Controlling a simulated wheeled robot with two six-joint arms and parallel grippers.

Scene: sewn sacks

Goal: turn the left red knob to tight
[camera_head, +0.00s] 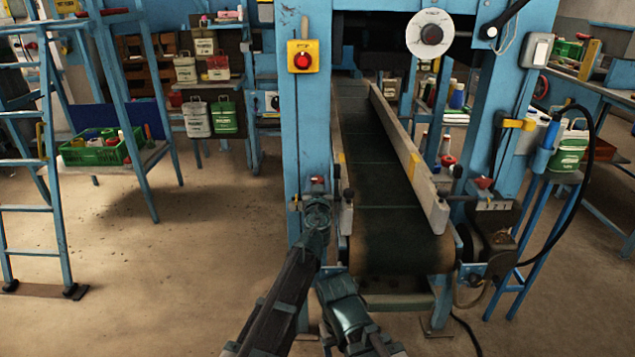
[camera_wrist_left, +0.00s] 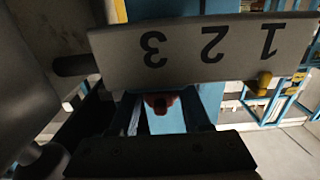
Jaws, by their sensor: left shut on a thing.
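The left red knob (camera_head: 317,180) is at the left post of the blue machine frame, just beyond my left gripper (camera_head: 317,198). In the left wrist view the red knob (camera_wrist_left: 160,103) shows between the fingers of my left gripper (camera_wrist_left: 160,115), which is shut on it. A grey scale plate (camera_wrist_left: 205,52) marked 1, 2, 3 appears upside down there, next to the knob. The gripper hides much of the knob, and its exact setting cannot be told.
A second red knob (camera_head: 484,182) with its own scale plate (camera_head: 495,205) is on the right post. The dark conveyor belt (camera_head: 385,180) runs between the posts, beside my left gripper. A red button on a yellow box (camera_head: 303,57) is above.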

